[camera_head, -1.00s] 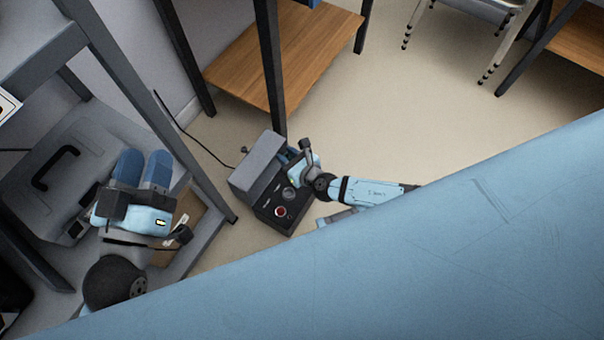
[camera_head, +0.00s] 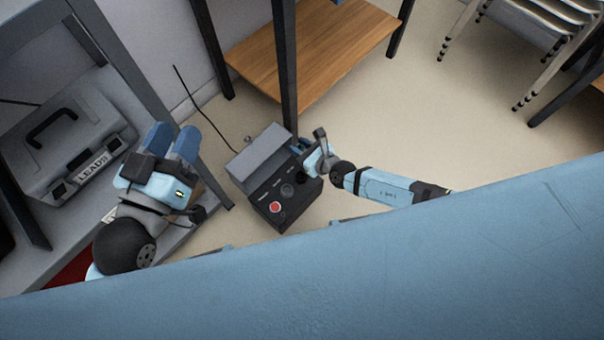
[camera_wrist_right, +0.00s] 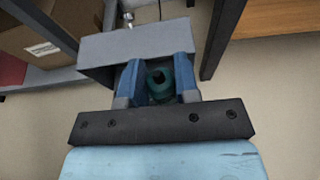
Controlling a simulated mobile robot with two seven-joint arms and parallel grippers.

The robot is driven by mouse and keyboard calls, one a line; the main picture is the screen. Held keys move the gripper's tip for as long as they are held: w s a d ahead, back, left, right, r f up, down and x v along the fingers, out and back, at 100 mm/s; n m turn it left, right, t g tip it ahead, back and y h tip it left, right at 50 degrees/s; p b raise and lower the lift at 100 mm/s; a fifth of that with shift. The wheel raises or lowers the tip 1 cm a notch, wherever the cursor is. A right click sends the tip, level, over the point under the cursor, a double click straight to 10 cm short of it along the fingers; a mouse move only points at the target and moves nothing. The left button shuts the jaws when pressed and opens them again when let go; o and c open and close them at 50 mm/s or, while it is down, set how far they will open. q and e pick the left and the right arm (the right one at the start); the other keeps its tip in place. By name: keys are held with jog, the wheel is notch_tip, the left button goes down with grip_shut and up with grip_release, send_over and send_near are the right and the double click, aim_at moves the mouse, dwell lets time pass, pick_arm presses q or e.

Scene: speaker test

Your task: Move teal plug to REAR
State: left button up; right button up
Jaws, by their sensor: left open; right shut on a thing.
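The teal plug (camera_wrist_right: 158,92) shows in the right wrist view between the two blue fingers of my right gripper (camera_wrist_right: 159,78), which is shut on it. Just beyond the fingers is the grey top of the test box (camera_wrist_right: 135,44). Whether the plug sits in a socket cannot be told. In the head view my right gripper (camera_head: 304,150) is at the right side of the test box (camera_head: 258,150), mostly hidden by its wrist. The box's dark panel has a red button and knobs; no REAR label is readable. My left gripper (camera_head: 174,143) is open and empty, left of the box.
A grey case (camera_head: 62,140) marked LEADS lies on a grey shelf at the left. A dark table leg (camera_head: 285,70) stands right behind the box. A wooden shelf (camera_head: 310,60) is behind it, stacked chairs (camera_head: 540,30) at upper right. The floor (camera_head: 430,120) between is clear.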

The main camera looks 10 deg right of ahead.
notch_tip(320, 180, down, 6)
jog(key=shift+a+b, duration=0.1)
jog(key=shift+b, duration=1.15)
notch_tip(320, 180, down, 11)
jog(key=b, duration=0.6)
jog(key=shift+f, duration=0.25)
pick_arm(q)
jog(key=w+f+m, duration=0.1)
jog(key=w+a+f+m, duration=0.1)
jog(key=f+m, duration=0.2)
jog(key=shift+w+a+f+m+h, duration=0.3)
jog(key=shift+w+m+h, duration=0.1)
